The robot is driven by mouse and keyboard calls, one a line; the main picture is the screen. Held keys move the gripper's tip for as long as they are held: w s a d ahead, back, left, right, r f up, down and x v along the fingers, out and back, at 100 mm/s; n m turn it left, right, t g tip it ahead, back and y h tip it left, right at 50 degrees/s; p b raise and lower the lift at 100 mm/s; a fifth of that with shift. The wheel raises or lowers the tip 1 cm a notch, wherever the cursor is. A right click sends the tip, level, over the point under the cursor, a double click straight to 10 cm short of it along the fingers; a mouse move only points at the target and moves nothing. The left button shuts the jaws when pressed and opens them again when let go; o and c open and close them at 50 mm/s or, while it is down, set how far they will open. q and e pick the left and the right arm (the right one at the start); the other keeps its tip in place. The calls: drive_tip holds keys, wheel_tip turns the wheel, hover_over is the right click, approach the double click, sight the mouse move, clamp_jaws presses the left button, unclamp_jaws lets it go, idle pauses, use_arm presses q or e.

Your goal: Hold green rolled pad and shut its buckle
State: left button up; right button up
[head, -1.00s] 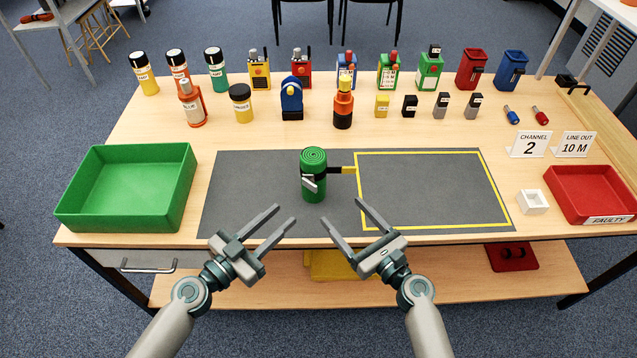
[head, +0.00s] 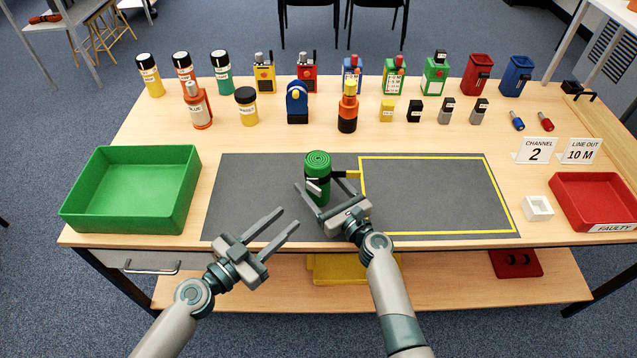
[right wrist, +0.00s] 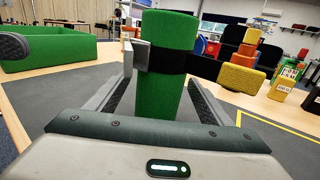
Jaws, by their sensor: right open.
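The green rolled pad (head: 318,188) stands upright on the grey mat (head: 250,185), with a dark strap around it. A grey buckle lever (head: 313,187) sticks out on its left side, and a yellow strap end (head: 352,174) points right. My right gripper (head: 322,188) is open, with its fingers on both sides of the pad. In the right wrist view the pad (right wrist: 165,80) stands between the open fingers, and the grey buckle plate (right wrist: 141,56) is near the left finger. Contact is not clear. My left gripper (head: 288,222) is open and empty, left of the pad near the mat's front edge.
A green tray (head: 130,215) stands at the left and a red tray (head: 590,203) at the right. A small white box (head: 537,207) is beside the mat. Several bottles, radios and cups line the table's back. The yellow-outlined area (head: 430,195) is clear.

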drive_tip(key=shift+w+a, duration=0.15)
drive_tip(key=shift+w, duration=0.05)
drive_tip(key=c, duration=1.3)
drive_tip(key=shift+o, duration=0.2)
